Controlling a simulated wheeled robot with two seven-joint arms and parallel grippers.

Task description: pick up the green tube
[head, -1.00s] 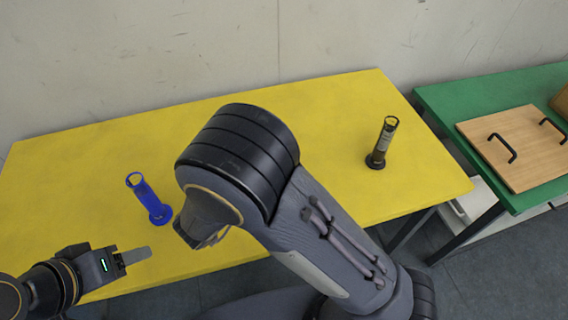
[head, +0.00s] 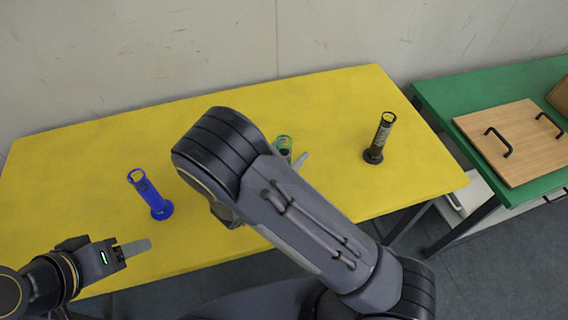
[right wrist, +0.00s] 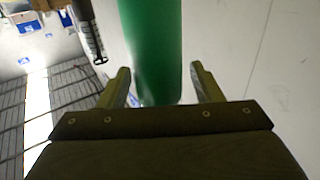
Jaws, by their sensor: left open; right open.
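The green tube (head: 284,144) shows only its upper end in the head view, above my right arm, which hides the rest. In the right wrist view the green tube (right wrist: 152,45) stands large between the two fingers of my right gripper (right wrist: 162,80), with gaps on both sides. The right gripper is open. In the head view only a grey fingertip of it shows, just right of the tube. My left gripper (head: 132,250) is open and empty at the table's front left, below the blue tube.
A blue tube (head: 149,194) stands on the yellow table (head: 330,100) at the left, and a black tube (head: 380,138) at the right. A green table (head: 440,98) further right holds a wooden board (head: 515,145) with black handles. The yellow table's back is clear.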

